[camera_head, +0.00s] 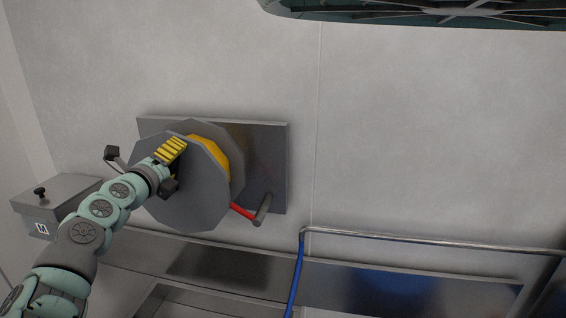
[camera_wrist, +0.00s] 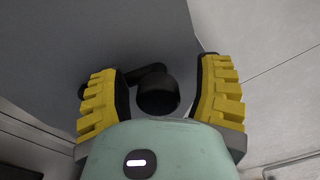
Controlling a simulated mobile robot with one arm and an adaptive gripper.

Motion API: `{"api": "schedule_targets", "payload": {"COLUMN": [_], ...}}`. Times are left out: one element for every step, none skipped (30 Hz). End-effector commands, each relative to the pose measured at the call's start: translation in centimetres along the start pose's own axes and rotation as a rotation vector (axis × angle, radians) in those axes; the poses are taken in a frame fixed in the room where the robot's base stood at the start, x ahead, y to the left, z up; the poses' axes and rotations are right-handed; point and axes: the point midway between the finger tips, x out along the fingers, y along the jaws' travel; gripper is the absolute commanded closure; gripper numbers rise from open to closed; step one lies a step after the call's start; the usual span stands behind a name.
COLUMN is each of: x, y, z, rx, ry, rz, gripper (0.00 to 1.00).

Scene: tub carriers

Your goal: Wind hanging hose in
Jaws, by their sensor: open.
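A grey hose reel (camera_head: 190,200) is mounted on a dark wall plate (camera_head: 268,150) in the head view, with yellow hose (camera_head: 208,150) around its drum. A short red length (camera_head: 242,211) runs from the drum to a grey peg (camera_head: 263,208) at lower right. My gripper (camera_head: 171,166) is in front of the reel's face. In the wrist view my gripper (camera_wrist: 166,76) is open, its yellow fingers on either side of a dark round knob (camera_wrist: 158,98). A dark arm runs behind the knob to the left. Gaps show beside the knob, so it is not clasped.
A grey box with a black knob (camera_head: 55,203) stands at left. A metal rail (camera_head: 430,242) and a shelf (camera_head: 190,258) run below the reel. A blue line (camera_head: 296,275) hangs down at the rail's left end. The wall right of the reel is clear.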

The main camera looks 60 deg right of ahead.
Motion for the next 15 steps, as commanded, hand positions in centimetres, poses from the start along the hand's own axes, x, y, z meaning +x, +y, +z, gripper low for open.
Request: {"api": "schedule_targets", "payload": {"x": [-0.3,-0.5,-0.9,-1.2,-1.6,-2.1,-2.5,-2.9,-3.5,-4.0,-4.4,-5.0,-5.4,-5.8,-6.3], "y": [0.1,0.1,0.1,0.2,0.2,0.3,0.3,0.2,0.2,0.3,0.3,0.3,0.2,0.2,0.2], "z": [0.1,0.1,0.2,0.2,0.2,0.1,0.0,0.1,0.1,0.1,0.1,0.0,0.1,0.2,0.3], "rx": [0.002,0.003,0.006,0.007,0.005,0.004,0.004,0.004,0.006,0.004,0.003,0.002,0.003,0.003,0.002], "ry": [-0.002,-0.003,-0.003,-0.004,-0.003,-0.002,0.000,-0.001,-0.001,0.000,-0.001,0.000,-0.002,-0.004,-0.005], "rz": [0.002,0.002,0.003,0.004,0.005,0.007,0.007,0.006,0.006,0.006,0.008,0.007,0.005,0.004,0.005], "gripper": [0.35,0.35,0.35,0.35,0.35,0.35,0.35,0.35,0.35,0.35,0.35,0.35,0.35,0.35,0.35]}}
